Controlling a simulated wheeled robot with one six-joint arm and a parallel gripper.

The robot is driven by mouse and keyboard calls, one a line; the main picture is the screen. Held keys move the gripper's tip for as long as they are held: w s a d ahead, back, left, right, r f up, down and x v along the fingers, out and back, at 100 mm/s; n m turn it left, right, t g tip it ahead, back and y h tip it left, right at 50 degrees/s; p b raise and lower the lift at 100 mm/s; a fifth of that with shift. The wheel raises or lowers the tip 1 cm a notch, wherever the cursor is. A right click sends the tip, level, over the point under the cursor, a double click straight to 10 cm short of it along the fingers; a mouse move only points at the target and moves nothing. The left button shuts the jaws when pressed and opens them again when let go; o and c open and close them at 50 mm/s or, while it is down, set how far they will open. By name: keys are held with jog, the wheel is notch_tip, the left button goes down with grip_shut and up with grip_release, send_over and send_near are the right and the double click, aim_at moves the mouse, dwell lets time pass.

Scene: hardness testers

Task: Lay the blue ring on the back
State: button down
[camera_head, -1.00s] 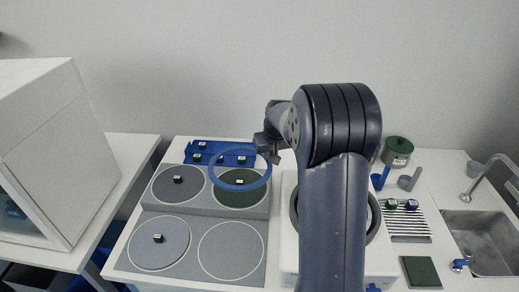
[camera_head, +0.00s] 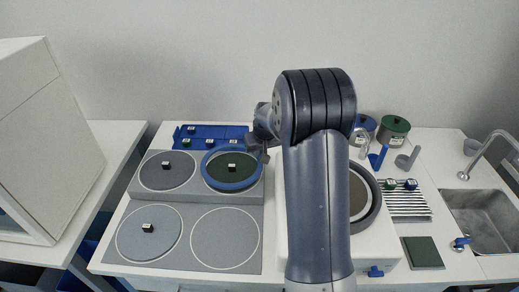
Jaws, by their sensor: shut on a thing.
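The blue ring (camera_head: 231,187) is at the back right circle of the grey stepped board, framing the dark green disc (camera_head: 232,173) in view. It looks level; I cannot tell whether it touches the board or hangs just above it. My gripper (camera_head: 262,153) is shut on the ring's right side, its fingertips partly hidden by my wrist. The back left circle (camera_head: 167,179) is grey with a small dark block on it. The front left circle (camera_head: 149,244) has a similar small block, and the front right circle (camera_head: 225,239) is bare.
A blue rack (camera_head: 240,131) with small blocks stands behind the board. A white machine with a round plate (camera_head: 371,207) is right of my arm, partly hidden. Green pot (camera_head: 393,130), slatted tray (camera_head: 408,207) and sink (camera_head: 480,215) lie further right. A white cabinet (camera_head: 40,130) stands left.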

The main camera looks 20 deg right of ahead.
jog(key=shift+f, duration=0.65)
jog(key=shift+f+b, duration=0.55)
jog(key=shift+b, duration=0.2)
jog(key=c, duration=1.5)
grip_release()
jog(key=shift+o, duration=0.2)
jog(key=shift+s, duration=0.1)
jog(key=v, duration=1)
jog(key=shift+r, duration=0.4)
